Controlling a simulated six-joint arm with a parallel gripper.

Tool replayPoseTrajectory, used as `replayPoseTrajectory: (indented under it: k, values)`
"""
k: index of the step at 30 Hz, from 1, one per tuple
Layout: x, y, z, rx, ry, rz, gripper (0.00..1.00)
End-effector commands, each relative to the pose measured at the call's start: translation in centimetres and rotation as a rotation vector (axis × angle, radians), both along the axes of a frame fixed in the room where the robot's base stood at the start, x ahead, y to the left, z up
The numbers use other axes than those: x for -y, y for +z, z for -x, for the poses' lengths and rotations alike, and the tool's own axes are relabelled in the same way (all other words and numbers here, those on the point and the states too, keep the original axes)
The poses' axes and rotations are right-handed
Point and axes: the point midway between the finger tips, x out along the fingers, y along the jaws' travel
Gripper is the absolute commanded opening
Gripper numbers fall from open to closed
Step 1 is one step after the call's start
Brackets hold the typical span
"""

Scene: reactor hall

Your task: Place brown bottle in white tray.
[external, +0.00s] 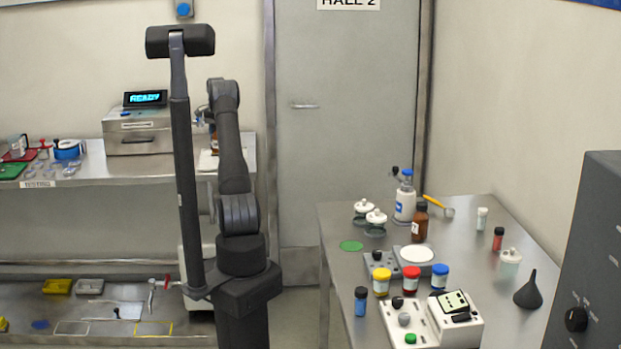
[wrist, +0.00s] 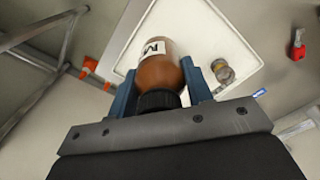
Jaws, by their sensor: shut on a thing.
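My gripper (wrist: 159,88) is shut on a brown bottle (wrist: 170,74) with a white label and a black cap. The cap end is toward the gripper in the wrist view. The white tray (wrist: 190,25) lies beyond and below the bottle there. In the external view the bottle (external: 214,141) is partly hidden by my arm, above the white tray (external: 208,160) on the left bench. I cannot tell whether the bottle touches the tray.
A small jar (wrist: 223,71) is at the tray's near right corner. A grey READY machine (external: 138,132) stands left of the tray on the bench. Another brown bottle (external: 420,224) stands on the crowded right table (external: 490,215).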

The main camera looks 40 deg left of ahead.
Motion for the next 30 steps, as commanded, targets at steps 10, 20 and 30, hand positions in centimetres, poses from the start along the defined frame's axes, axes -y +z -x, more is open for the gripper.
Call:
replayPoseTrajectory:
  k: [10, 20, 30]
  values:
    - [-2.9, -2.3, 1.2, 0.000, -0.001, 0.000, 0.19]
    - [-2.9, -5.9, 1.2, 0.000, -0.001, 0.000, 0.19]
    - [-2.9, -6.2, 1.2, 0.000, -0.001, 0.000, 0.50]
